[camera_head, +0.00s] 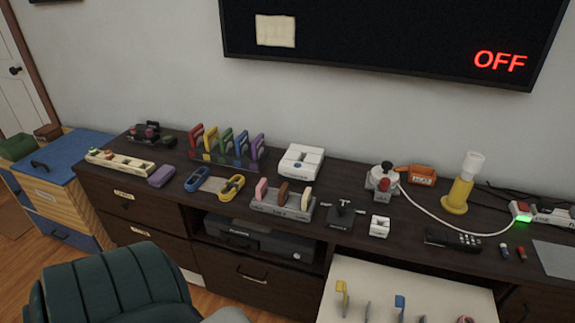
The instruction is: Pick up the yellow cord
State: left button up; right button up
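The yellow cord (231,187) is a small looped bundle lying on the dark wooden cabinet top (340,250), near its front edge and left of the middle. A similar blue cord (197,179) lies to its left, with a tan flat piece (213,185) between them. The yellow cord is in plain view with nothing on top of it. Neither of my grippers shows in the head view.
A rack of colored upright pieces (228,150) stands behind the cord. A grey holder (282,205) with pink, brown and cream pieces stands close to its right. A green chair (110,285) stands in front of the cabinet.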

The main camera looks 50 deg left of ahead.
aim_at(229, 186)
jog(key=k+j, duration=0.1)
jog(key=j, duration=0.35)
jog(key=k+j, duration=0.1)
jog(key=j, duration=0.35)
jog(key=k+j, duration=0.15)
jog(key=j, duration=0.3)
jog(key=k+j+z, duration=0.1)
jog(key=j, duration=0.35)
